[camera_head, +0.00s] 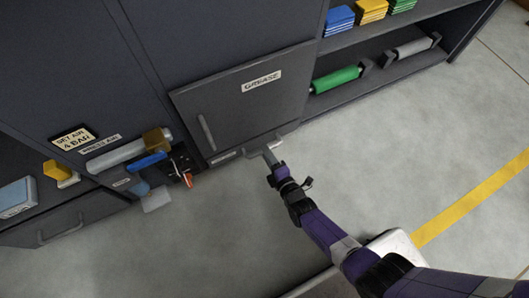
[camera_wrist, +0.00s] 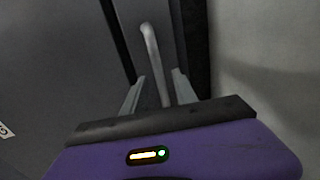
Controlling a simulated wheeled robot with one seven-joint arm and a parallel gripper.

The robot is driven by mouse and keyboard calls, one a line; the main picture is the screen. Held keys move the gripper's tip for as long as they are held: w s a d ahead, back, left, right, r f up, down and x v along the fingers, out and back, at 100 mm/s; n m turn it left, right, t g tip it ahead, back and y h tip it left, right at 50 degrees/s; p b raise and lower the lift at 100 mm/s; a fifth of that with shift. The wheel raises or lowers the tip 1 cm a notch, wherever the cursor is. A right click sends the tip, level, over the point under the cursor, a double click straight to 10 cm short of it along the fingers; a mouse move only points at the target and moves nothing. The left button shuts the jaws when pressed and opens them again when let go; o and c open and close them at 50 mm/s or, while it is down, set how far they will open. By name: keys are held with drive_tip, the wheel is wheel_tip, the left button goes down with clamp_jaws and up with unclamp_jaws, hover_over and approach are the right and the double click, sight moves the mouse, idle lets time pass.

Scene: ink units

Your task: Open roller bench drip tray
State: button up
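A low dark drawer front (camera_head: 238,150) with a small unreadable label and a pale bar handle (camera_head: 253,148) sits under the GREASE door. I take it for the drip tray; it looks closed. My gripper (camera_head: 269,155) is at the right part of this handle. In the wrist view the handle (camera_wrist: 152,50) runs down between my two fingers (camera_wrist: 158,88). The fingers stand apart, one on each side, with a visible gap to the bar. Whether either finger touches it is hard to tell.
The GREASE door (camera_head: 240,95) is shut above. Shelves at right hold a green roller (camera_head: 336,79) and a grey roller (camera_head: 412,47). At left are a grey roller (camera_head: 118,156) and another drawer (camera_head: 75,222). The floor (camera_head: 230,230) in front is clear.

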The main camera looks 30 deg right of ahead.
drive_tip(key=shift+b+x, duration=0.6)
drive_tip(key=shift+x, duration=0.55)
clamp_jaws()
idle(0.7)
